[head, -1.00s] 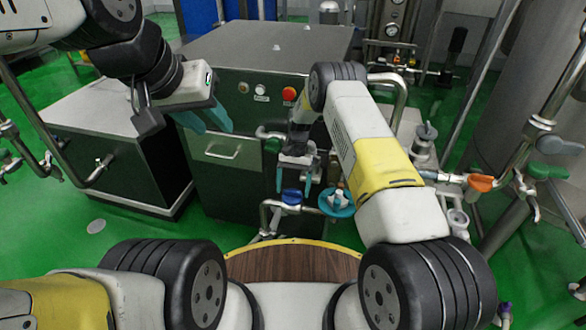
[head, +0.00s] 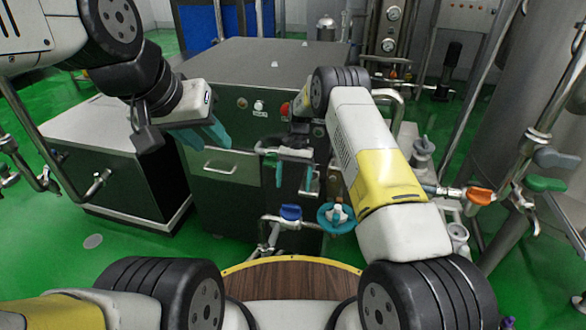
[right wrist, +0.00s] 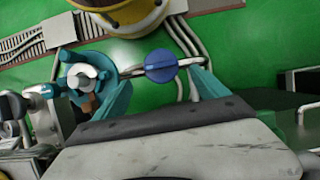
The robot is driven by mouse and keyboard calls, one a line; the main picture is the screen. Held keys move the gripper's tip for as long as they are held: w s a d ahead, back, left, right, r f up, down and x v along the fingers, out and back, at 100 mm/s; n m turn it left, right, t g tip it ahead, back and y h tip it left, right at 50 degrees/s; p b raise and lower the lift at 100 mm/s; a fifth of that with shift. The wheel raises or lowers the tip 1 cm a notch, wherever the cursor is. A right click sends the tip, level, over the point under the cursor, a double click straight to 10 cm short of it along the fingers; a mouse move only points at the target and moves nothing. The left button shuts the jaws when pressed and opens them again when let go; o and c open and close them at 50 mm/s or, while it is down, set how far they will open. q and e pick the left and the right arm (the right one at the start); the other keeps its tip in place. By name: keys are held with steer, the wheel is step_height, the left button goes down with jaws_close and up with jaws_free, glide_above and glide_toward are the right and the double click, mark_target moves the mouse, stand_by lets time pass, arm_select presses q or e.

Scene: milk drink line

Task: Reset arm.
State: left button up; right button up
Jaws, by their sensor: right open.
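My right gripper (head: 294,178) hangs in front of the dark cabinet, to the right of its drawer handle. Its two teal fingers are apart with nothing held between them. In the right wrist view the open fingers (right wrist: 160,80) frame a blue valve handle (right wrist: 160,65) that lies beyond them. My left gripper (head: 205,135) is at the upper left, in front of the cabinet, with teal fingers pointing right and down. No object shows in it, and its finger gap is unclear from this angle.
The dark cabinet (head: 225,195) stands ahead. Below my right gripper are the blue valve handle (head: 291,212) and a teal round valve (head: 337,217) on pipes. An orange-handled valve (head: 480,196) is at the right. A lower cabinet (head: 100,120) stands left. Green floor is open at lower left.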

steer(key=s+d+r+t, duration=0.2)
steer(key=s+d+r, duration=0.1)
steer(key=r, duration=0.7)
steer(key=s+d+r+n+t+y, duration=0.1)
steer(key=s+d+r, duration=0.1)
steer(key=r, duration=0.8)
steer(key=s+d+r+t, duration=0.2)
steer(key=s+d+r, duration=0.1)
steer(key=r, duration=0.8)
steer(key=s+d+r+n+t, duration=0.15)
steer(key=s+d+r, duration=0.25)
steer(key=s+r, duration=0.55)
steer(key=s+d+f+t, duration=0.1)
steer(key=s+t, duration=0.3)
steer(key=s, duration=1.1)
steer(key=shift+d+f+n, duration=0.3)
steer(key=shift+f+n, duration=0.15)
steer(key=shift+f, duration=0.15)
